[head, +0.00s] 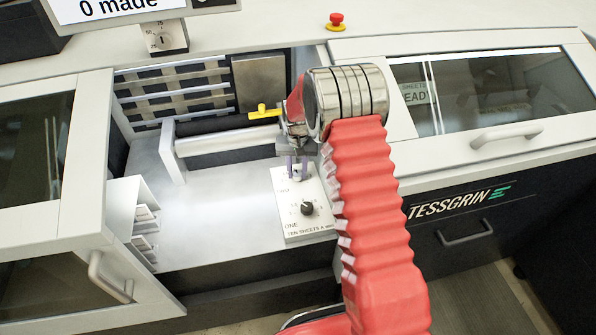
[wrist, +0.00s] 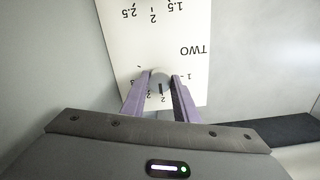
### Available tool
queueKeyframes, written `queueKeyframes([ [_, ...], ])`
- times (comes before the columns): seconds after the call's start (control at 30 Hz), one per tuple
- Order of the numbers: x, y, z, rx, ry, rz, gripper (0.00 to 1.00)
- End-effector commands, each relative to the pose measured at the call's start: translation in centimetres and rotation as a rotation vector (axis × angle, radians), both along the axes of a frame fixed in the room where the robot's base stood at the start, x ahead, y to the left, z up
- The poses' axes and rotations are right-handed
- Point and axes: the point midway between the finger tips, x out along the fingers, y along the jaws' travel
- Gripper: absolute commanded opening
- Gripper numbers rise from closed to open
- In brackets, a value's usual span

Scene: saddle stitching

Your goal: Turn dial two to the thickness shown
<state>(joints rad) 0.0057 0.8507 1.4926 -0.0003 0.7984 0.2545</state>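A white dial plate (head: 316,222) lies on the machine's bed. Its lower knob, dial one (head: 307,208), is black; small print along the near edge begins "TEN SHEETS". Dial two (head: 297,172) is a grey knob farther back, partly hidden by my gripper (head: 298,163). In the wrist view, the plate (wrist: 190,70) appears upside down with "TWO" and scale numbers. My gripper's purple fingers (wrist: 160,80) stand on both sides of dial two (wrist: 160,77) and appear to touch it. Its black mark points down in the picture; the exact reading is unclear.
A roller with a yellow handle (head: 264,112) stands behind the plate. A red button (head: 336,20) and another small dial box (head: 162,38) sit at the back.

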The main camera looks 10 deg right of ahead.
Motion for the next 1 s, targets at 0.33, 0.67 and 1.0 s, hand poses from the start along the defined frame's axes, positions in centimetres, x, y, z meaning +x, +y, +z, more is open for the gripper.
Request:
queueKeyframes([
  [0.33, 0.01, -0.34, 0.02, 0.000, 0.000, -0.002, 0.05],
  [0.67, 0.02, -0.12, 0.03, -0.001, -0.001, 0.049, 0.05],
  [1.0, 0.02, -0.11, 0.04, 0.000, -0.001, 0.249, 0.05],
])
